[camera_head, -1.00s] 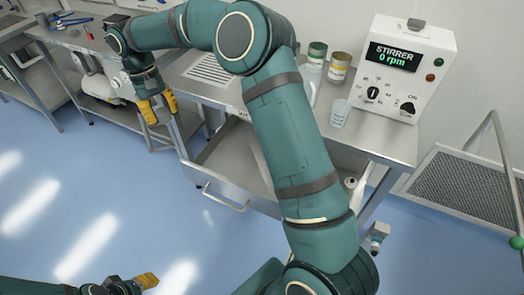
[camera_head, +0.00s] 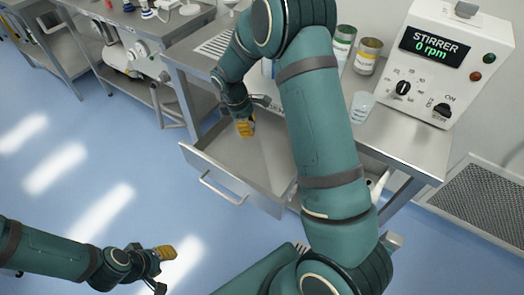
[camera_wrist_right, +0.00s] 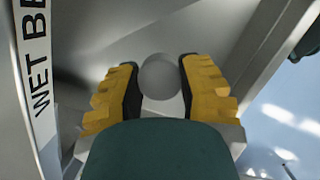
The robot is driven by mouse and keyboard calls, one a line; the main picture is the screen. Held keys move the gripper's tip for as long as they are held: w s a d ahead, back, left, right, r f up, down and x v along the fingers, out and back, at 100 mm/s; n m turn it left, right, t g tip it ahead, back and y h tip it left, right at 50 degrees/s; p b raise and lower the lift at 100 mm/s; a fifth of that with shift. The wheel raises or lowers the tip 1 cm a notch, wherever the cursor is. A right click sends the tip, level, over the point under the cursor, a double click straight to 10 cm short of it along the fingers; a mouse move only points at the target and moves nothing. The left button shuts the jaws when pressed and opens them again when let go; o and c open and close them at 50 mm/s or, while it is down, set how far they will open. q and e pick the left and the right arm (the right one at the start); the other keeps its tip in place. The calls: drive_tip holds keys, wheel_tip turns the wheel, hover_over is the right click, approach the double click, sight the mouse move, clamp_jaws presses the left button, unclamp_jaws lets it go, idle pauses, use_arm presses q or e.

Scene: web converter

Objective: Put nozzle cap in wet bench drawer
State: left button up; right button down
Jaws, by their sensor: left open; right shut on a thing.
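The wet bench drawer (camera_head: 252,196) is pulled open below the bench, and its visible inside looks empty. My right gripper (camera_head: 245,127) is over the open drawer, fingers pointing down. In the right wrist view it is shut on a grey, round nozzle cap (camera_wrist_right: 160,77), held between the yellow fingertips. The cap is hidden in the head view. A label reading "WET BE" (camera_wrist_right: 38,75) shows at the left of the wrist view. My left gripper (camera_head: 161,270) is open and empty over the blue floor, well away from the drawer.
The bench top above the drawer holds a stirrer box (camera_head: 452,65), a clear cup (camera_head: 361,107) and tins (camera_head: 368,56). Another steel table (camera_head: 120,22) stands at the back left. The floor in front of the drawer is clear.

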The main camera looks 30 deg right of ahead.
drive_tip(key=shift+s+d+f+n, duration=0.25)
drive_tip(key=shift+s+d+f, duration=0.1)
drive_tip(key=shift+f, duration=0.2)
drive_tip(key=shift+s+d+f+n, duration=0.25)
drive_tip(key=shift+d+f, duration=0.05)
drive_tip(key=shift+f, duration=0.2)
drive_tip(key=b, duration=0.2)
hover_over(258, 154)
drive_tip(key=a, duration=0.1)
drive_tip(key=f, duration=0.5)
drive_tip(key=shift+w+f, duration=0.15)
drive_tip(key=shift+w, duration=0.1)
drive_tip(key=shift+f, duration=2.05)
drive_tip(key=shift+f, duration=0.1)
drive_tip(key=c, duration=0.6)
unclamp_jaws()
drive_tip(key=shift+c, duration=0.2)
drive_tip(key=shift+w+r, duration=0.1)
drive_tip(key=shift+r, duration=0.4)
drive_tip(key=p+v, duration=0.2)
drive_tip(key=v, duration=0.9)
drive_tip(key=shift+a+r, duration=0.1)
drive_tip(key=shift+a, duration=0.1)
